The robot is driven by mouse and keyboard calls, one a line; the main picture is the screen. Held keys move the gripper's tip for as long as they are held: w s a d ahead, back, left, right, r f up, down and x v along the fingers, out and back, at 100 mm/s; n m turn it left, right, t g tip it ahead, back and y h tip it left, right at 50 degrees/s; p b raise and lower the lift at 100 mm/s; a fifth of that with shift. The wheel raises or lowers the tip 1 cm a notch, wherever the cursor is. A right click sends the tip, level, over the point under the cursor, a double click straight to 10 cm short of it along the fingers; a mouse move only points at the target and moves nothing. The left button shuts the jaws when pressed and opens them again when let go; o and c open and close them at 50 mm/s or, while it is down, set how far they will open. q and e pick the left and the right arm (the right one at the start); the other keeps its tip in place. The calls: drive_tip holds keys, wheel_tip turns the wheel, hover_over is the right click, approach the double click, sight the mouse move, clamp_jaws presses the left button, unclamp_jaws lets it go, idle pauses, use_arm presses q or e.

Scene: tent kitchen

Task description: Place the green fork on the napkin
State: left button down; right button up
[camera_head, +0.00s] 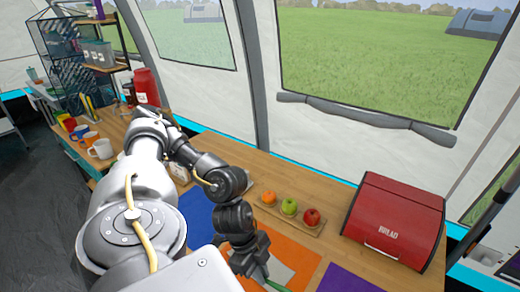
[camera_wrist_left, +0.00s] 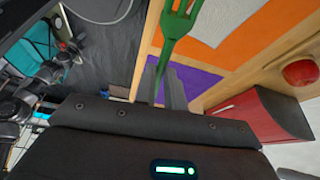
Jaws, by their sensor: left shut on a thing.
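My left gripper (camera_head: 257,268) is low over the front of the wooden counter, by the orange mat. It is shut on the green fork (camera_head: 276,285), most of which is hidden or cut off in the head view. In the left wrist view the fork (camera_wrist_left: 179,24) extends up from between the fingers. A pale grey cloth, apparently the napkin (camera_wrist_left: 222,18), lies on the orange mat (camera_wrist_left: 268,32). In the head view the napkin (camera_head: 279,272) shows beside and partly behind the gripper. I cannot tell the gap between fork and counter. My right gripper is not in view.
A blue mat (camera_head: 198,218) lies left and a purple mat (camera_head: 345,280) right of the orange one. Behind are a tray with an orange (camera_head: 269,197), a green apple (camera_head: 289,205) and a red apple (camera_head: 312,216). A red bread box (camera_head: 396,220) stands at right.

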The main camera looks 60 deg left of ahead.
use_arm(q)
drive_tip(key=w+d+r+n, duration=0.1)
drive_tip(key=w+d+r, duration=0.4)
drive_tip(key=w, duration=0.3)
drive_tip(key=w+d+r+n+t, duration=0.1)
drive_tip(key=w+d+r, duration=0.4)
drive_tip(key=w, duration=0.4)
drive_tip(key=shift+r, duration=0.9)
